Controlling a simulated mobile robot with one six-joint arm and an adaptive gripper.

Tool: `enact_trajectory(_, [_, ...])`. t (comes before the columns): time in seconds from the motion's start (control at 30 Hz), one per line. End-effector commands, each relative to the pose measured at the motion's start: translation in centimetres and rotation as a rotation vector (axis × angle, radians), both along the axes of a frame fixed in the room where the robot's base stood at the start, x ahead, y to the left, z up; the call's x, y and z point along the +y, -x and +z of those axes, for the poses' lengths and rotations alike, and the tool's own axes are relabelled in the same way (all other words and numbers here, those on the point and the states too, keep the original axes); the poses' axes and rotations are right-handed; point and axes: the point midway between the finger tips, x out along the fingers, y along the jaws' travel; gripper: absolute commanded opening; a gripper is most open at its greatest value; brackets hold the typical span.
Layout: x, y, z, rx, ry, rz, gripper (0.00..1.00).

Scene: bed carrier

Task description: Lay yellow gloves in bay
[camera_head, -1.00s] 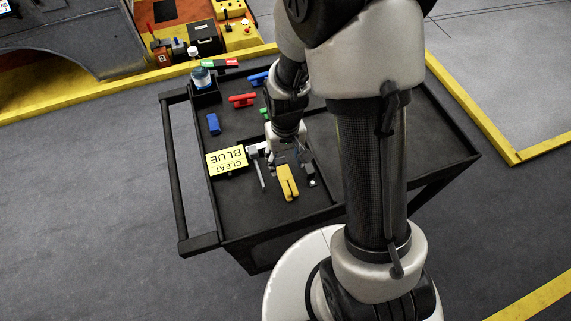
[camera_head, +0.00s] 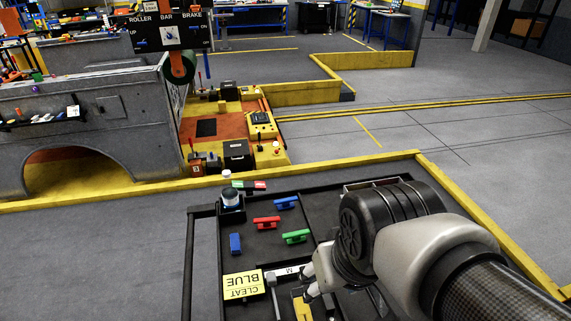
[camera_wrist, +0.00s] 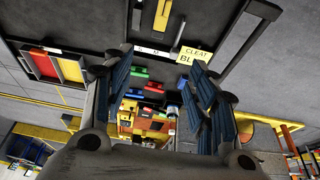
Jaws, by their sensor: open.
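The yellow gloves, seen as a slim yellow shape (camera_head: 302,309), lie on the dark cart top at the lower edge of the head view, partly cut off. The wrist view shows the yellow shape (camera_wrist: 162,15) at its top edge, inside a dark-edged section of the cart; I cannot tell whether this section is the bay. My gripper (camera_wrist: 160,62) is open, with nothing between its fingers and apart from the gloves. In the head view my gripper (camera_head: 314,283) is partly hidden by my arm, beside the gloves in the picture.
The cart carries a yellow "CLEAT BLUE" sign (camera_head: 243,285), a blue cleat (camera_head: 235,243), a red cleat (camera_head: 266,223), a green cleat (camera_head: 296,237) and a jar (camera_head: 231,198). A yellow floor curb (camera_head: 330,166) runs behind the cart. Open floor (camera_head: 100,260) lies left.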

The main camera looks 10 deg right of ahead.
Motion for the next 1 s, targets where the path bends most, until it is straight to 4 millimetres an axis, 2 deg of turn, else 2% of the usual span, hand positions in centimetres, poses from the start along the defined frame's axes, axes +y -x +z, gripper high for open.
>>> enact_trajectory(0.1, [0.0, 2.2, 1.3, -0.049, 0.000, 0.000, 0.53])
enact_trajectory(0.27, [0.0, 3.6, 1.8, -0.071, 0.000, 0.000, 0.53])
enact_trajectory(1.0, [0.0, 3.6, 1.9, -0.072, 0.000, 0.000, 0.53])
